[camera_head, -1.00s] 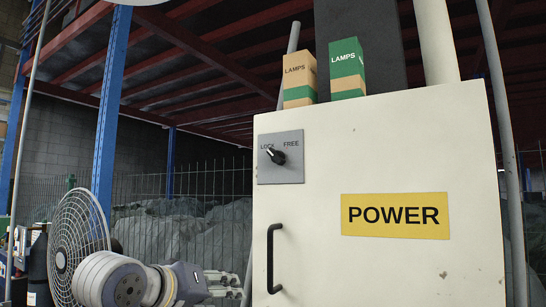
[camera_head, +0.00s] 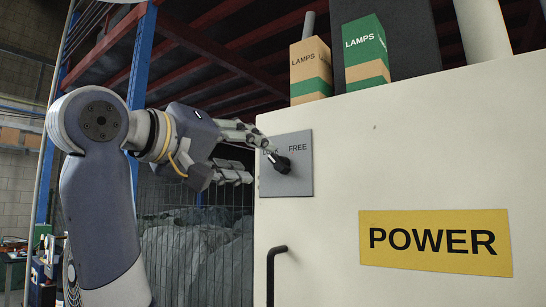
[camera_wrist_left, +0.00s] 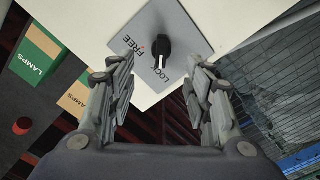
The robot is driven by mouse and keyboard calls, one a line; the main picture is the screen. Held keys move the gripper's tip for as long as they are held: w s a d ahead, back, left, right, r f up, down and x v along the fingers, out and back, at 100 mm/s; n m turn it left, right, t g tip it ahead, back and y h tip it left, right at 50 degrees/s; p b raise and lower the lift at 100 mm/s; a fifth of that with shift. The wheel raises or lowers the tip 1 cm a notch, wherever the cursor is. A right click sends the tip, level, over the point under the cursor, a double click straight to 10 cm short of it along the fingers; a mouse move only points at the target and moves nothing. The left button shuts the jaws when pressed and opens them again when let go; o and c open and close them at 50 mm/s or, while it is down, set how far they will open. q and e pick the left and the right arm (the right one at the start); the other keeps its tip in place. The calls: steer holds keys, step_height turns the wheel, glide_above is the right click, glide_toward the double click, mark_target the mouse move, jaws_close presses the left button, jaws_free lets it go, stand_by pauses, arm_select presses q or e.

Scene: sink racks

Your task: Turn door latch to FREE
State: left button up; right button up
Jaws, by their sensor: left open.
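The door latch is a black knob (camera_head: 280,163) on a grey plate (camera_head: 300,183) at the upper left of the white cabinet door. The plate reads LOCK on the left and FREE on the right. The white mark on the knob (camera_wrist_left: 160,50) points toward LOCK in the left wrist view. My left gripper (camera_head: 259,162) is open, coming from the left. Its upper finger partly covers the word LOCK in the head view. In the left wrist view the knob lies ahead, between and just beyond the open fingertips (camera_wrist_left: 161,68). I cannot tell whether they touch it. My right gripper is not in view.
The cabinet door has a black handle (camera_head: 272,274) below the latch and a yellow POWER sign (camera_head: 436,242). Two LAMPS boxes stand on the cabinet top, a brown one (camera_head: 310,68) and a green one (camera_head: 365,50). A wire fence and covered heaps lie behind at left.

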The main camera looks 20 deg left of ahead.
mark_target(276, 164)
arm_select(q)
steer(key=p+x, duration=0.1)
steer(key=x, duration=0.3)
steer(key=shift+w+d+f, duration=0.1)
steer(key=shift+w+d, duration=0.1)
steer(key=shift+w, duration=0.05)
steer(key=x, duration=0.3)
steer(key=shift+a+p, duration=0.1)
steer(key=shift+p, duration=0.25)
steer(key=shift+w+f, duration=0.1)
steer(key=c, duration=1.1)
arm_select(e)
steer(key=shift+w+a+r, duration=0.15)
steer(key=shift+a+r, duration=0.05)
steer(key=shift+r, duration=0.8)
